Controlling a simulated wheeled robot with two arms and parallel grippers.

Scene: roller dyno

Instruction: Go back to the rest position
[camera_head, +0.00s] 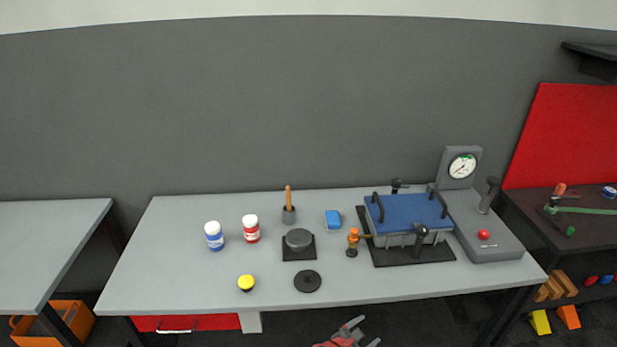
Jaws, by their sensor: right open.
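My right gripper (358,330) shows at the bottom edge, in front of the table's front edge and below the tabletop in the picture. Its two grey fingers are spread, with nothing visible between them. It is apart from everything on the table. My left gripper is not in view.
The grey table (180,285) holds a blue-lidded device (408,212), a gauge unit (485,235), a blue jar (214,237), a red jar (251,230), a yellow-topped piece (246,283) and a black disc (307,281). A dark bench (525,215) stands right. The tabletop's front left is clear.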

